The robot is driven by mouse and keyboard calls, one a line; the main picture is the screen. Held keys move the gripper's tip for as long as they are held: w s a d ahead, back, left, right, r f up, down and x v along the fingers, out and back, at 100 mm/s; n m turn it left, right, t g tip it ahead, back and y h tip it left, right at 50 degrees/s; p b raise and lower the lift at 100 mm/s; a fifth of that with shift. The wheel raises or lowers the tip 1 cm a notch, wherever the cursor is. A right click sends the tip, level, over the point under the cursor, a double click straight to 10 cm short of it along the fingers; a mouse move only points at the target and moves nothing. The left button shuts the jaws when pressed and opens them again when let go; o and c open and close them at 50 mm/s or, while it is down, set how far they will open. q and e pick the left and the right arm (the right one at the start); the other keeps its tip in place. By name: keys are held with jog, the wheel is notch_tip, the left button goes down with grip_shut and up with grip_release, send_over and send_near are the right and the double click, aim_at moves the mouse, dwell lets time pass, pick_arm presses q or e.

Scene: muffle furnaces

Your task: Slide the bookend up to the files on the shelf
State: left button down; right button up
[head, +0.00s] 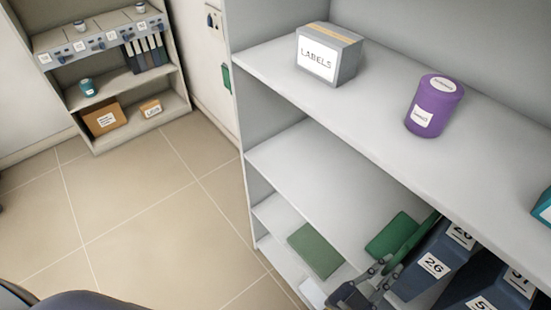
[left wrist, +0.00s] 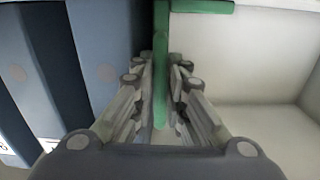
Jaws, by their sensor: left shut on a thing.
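The green bookend (head: 412,240) stands upright on the middle shelf, with its flat foot (head: 385,236) reaching left. Dark blue files (head: 440,262) with white number labels stand just right of it. My left gripper (head: 384,272) is shut on the bookend's upright plate. In the left wrist view the green plate (left wrist: 161,60) runs between the fingers, and the files (left wrist: 95,60) are close on its left side. Whether plate and files touch is unclear. My right gripper is not in view.
A grey LABELS box (head: 328,55) and a purple canister (head: 434,105) stand on the upper shelf (head: 375,125). A flat green item (head: 316,250) lies left of the bookend, lower down. The shelf left of the bookend is bare. A second bookcase (head: 170,85) stands at the back left.

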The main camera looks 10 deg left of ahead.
pick_arm(q)
jog(key=shift+s+d+r+n, duration=0.25)
jog(key=shift+d+r, duration=0.05)
jog(key=shift+d, duration=0.3)
jog(key=shift+s+d+r+n, duration=0.2)
jog(key=shift+d+r+n, duration=0.05)
jog(key=shift+d, duration=0.3)
jog(key=c, duration=1.8)
grip_release()
jog(key=o, duration=0.4)
jog(key=shift+r, duration=0.15)
jog(key=shift+c, duration=0.2)
jog(key=p+v, duration=0.3)
jog(key=v, duration=0.6)
jog(key=shift+a+p, duration=0.15)
jog(key=shift+p, duration=0.25)
jog(key=shift+w, duration=0.15)
